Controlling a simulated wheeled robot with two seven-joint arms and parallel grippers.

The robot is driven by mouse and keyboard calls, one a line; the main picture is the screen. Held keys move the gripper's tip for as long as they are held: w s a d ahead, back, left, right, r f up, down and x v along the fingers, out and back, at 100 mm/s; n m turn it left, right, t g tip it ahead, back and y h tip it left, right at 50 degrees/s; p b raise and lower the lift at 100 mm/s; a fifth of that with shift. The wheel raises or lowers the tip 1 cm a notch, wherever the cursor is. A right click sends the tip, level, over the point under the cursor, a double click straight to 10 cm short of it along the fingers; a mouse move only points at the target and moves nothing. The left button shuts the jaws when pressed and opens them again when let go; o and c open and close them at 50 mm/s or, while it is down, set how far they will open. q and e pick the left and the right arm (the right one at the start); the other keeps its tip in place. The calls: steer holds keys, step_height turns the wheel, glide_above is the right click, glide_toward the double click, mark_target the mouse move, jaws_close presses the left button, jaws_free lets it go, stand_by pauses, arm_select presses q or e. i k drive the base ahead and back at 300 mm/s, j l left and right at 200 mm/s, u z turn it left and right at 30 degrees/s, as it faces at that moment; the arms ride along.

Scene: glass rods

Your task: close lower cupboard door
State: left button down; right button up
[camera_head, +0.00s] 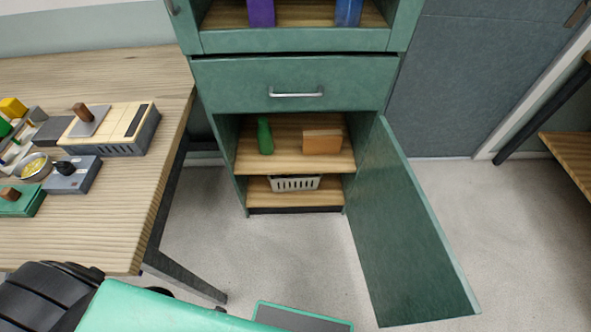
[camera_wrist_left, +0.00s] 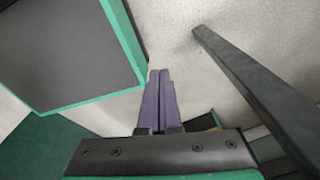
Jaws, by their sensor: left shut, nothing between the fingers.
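The lower cupboard door (camera_head: 410,230) is a green panel hinged on the right side of the green cupboard (camera_head: 228,150). It stands wide open, swung out over the floor to the right front. The lower compartment is exposed, with two wooden shelves (camera_head: 285,163). My left gripper (camera_wrist_left: 160,73) shows in the left wrist view with its purple fingers together and nothing between them. It is apart from the door, and its fingers do not show in the head view. My right gripper is in neither view.
A closed drawer (camera_head: 296,84) is above the opening. A green bottle (camera_head: 265,138), an orange-brown box (camera_head: 322,141) and a white basket (camera_head: 295,184) sit inside. A wooden table (camera_head: 95,225) with equipment stands left. Floor (camera_head: 285,240) before the cupboard is clear. A dark slanted bar (camera_wrist_left: 250,90) is right of my left gripper.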

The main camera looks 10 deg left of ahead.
mark_target(412, 275)
steer(key=k, duration=0.15)
steer(key=k+u, duration=0.4)
steer(key=k+j+u, duration=0.2)
steer(key=u, duration=0.15)
steer(key=k+j+u, duration=0.4)
steer(key=l, duration=0.7)
steer(key=l+u, duration=0.1)
steer(key=l, duration=0.55)
steer(key=k+l, duration=0.1)
steer(key=l, duration=0.6)
steer(key=l+u, duration=0.1)
steer(key=l, duration=0.55)
steer(key=k+l, duration=0.15)
steer(key=l, duration=0.55)
steer(key=l+u, duration=0.1)
steer(key=l, duration=0.55)
steer(key=k, duration=0.05)
